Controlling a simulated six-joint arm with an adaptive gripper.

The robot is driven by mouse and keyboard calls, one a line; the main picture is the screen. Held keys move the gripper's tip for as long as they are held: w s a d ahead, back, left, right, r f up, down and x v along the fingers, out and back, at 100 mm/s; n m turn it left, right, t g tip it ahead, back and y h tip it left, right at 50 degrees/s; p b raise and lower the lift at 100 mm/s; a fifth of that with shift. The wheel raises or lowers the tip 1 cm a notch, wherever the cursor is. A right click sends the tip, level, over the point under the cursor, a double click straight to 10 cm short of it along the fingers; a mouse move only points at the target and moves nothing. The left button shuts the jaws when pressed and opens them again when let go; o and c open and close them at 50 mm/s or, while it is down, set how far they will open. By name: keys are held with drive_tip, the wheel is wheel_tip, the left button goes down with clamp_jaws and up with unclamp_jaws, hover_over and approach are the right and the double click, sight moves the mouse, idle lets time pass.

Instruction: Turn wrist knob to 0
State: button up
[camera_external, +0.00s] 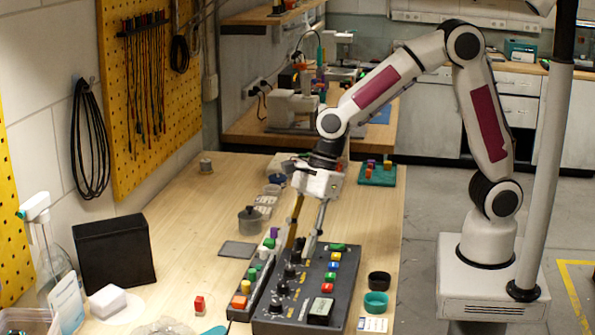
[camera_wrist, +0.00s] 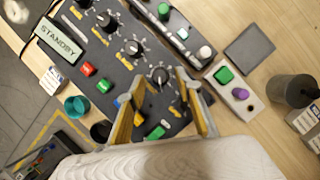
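A dark control panel (camera_external: 305,290) with a row of black knobs lies on the bench. My gripper (camera_external: 300,246) points down at the far end of that row. In the wrist view, my gripper (camera_wrist: 161,78) has its two fingers apart, one on each side of the end knob (camera_wrist: 160,75). Whether they touch the knob I cannot tell. A middle knob (camera_wrist: 132,47) and another knob (camera_wrist: 105,20) stand further along the row, clear of the fingers. The knob labels are too small to read, so I cannot tell which is the wrist knob.
A display (camera_wrist: 60,40) on the panel reads STANDBY. Red buttons (camera_wrist: 88,69) and other coloured buttons sit beside the knobs. A narrow button box (camera_external: 255,275) stands left of the panel.

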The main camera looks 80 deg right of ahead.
drive_tip(key=shift+x, duration=0.8)
drive_tip(key=shift+c, duration=0.4)
clamp_jaws()
drive_tip(key=shift+w+n, duration=0.1)
drive_tip(key=shift+n, duration=0.5)
drive_tip(key=shift+r+n+g+y, duration=0.1)
drive_tip(key=shift+n+g+y, duration=0.35)
drive_tip(key=shift+n, duration=0.55)
drive_tip(key=shift+w+n+g, duration=0.15)
drive_tip(key=shift+n+g, duration=0.8)
drive_tip(key=shift+n, duration=1.25)
